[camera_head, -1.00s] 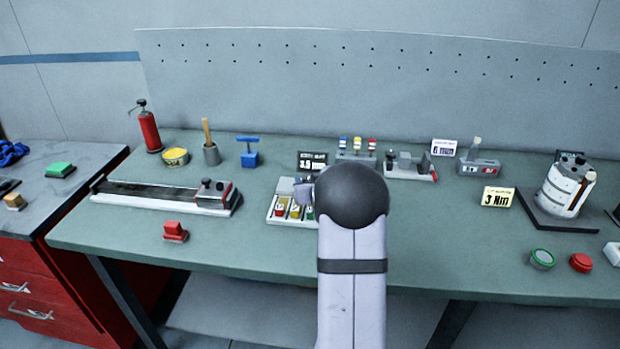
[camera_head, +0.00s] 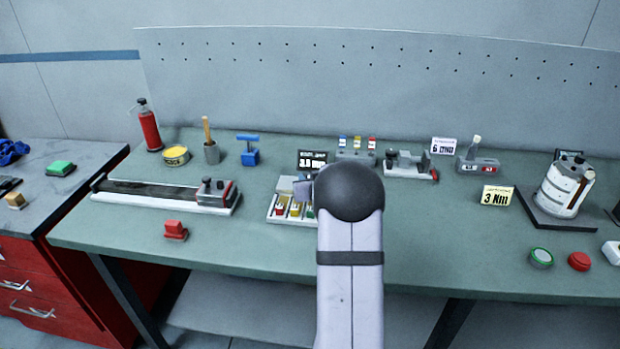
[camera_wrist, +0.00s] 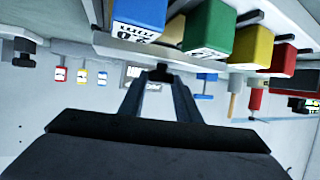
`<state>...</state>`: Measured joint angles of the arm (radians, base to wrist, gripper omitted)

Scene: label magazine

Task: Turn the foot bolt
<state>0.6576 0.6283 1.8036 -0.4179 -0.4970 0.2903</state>
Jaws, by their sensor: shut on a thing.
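The label magazine (camera_head: 279,220) lies on the bench at the middle, partly hidden behind my arm. In the wrist view, which looks upside down, its underside and pale rail (camera_wrist: 110,46) run along the top, with a blue block (camera_wrist: 140,14), a green block (camera_wrist: 208,36), a yellow block (camera_wrist: 250,48) and a red block (camera_wrist: 284,58). My gripper (camera_wrist: 160,80) has its two fingers closed together on a small dark piece (camera_wrist: 160,71) close to the magazine's edge. The piece looks like the foot bolt; its far end is hidden. The head view hides the fingertips.
A sliding track unit (camera_head: 165,196) and a red block (camera_head: 175,231) lie left of the magazine. A holder with coloured tools (camera_head: 356,152) and a small grey fixture (camera_head: 408,165) stand behind. A 3 Nm sign (camera_head: 496,196) and white canister (camera_head: 565,188) are right.

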